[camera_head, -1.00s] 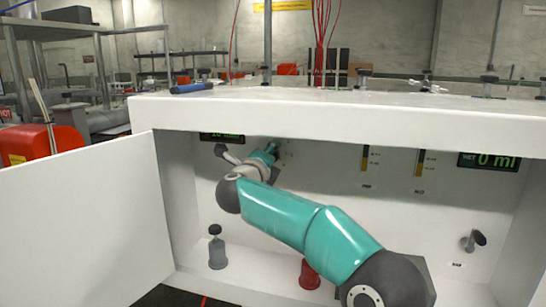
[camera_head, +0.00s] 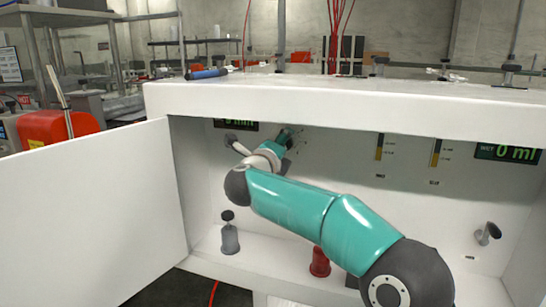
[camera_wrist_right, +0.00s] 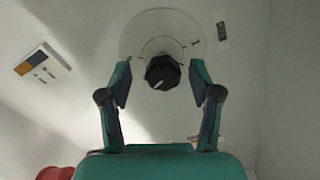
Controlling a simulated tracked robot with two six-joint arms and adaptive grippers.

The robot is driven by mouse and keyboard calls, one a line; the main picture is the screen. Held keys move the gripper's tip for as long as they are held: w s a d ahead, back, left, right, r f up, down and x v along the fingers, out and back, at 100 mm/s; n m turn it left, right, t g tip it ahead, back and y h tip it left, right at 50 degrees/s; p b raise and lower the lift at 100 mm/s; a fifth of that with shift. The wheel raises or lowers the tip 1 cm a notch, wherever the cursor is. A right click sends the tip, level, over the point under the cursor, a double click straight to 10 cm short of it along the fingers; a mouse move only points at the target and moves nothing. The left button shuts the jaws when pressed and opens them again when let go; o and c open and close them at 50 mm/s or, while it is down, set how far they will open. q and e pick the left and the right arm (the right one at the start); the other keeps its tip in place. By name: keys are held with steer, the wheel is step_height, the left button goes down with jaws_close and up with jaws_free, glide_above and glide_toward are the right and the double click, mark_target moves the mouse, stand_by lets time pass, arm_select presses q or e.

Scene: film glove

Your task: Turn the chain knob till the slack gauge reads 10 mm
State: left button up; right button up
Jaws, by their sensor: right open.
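In the right wrist view, a dark faceted knob (camera_wrist_right: 162,73) with a pale pointer mark sits on a round pale dial plate (camera_wrist_right: 135,38). My right gripper (camera_wrist_right: 161,82) is open, with one finger on each side of the knob and gaps showing between them. In the head view, my right gripper (camera_head: 287,137) is at the cabinet's back wall, and the knob cannot be made out there. A dark display with green digits (camera_head: 235,125) is partly cut off by the cabinet top; it seems to end in "mm", but its full reading cannot be told. My left gripper is not in view.
The white cabinet (camera_head: 350,104) has an open door (camera_head: 85,215) at left. A grey bottle-like piece (camera_head: 229,238) and a red one (camera_head: 319,262) stand on its floor. Two bar gauges, a "0 ml" display (camera_head: 507,152) and another knob (camera_head: 488,233) are at right.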

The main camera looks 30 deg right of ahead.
steer(key=v, duration=1)
steer(key=shift+f, duration=0.15)
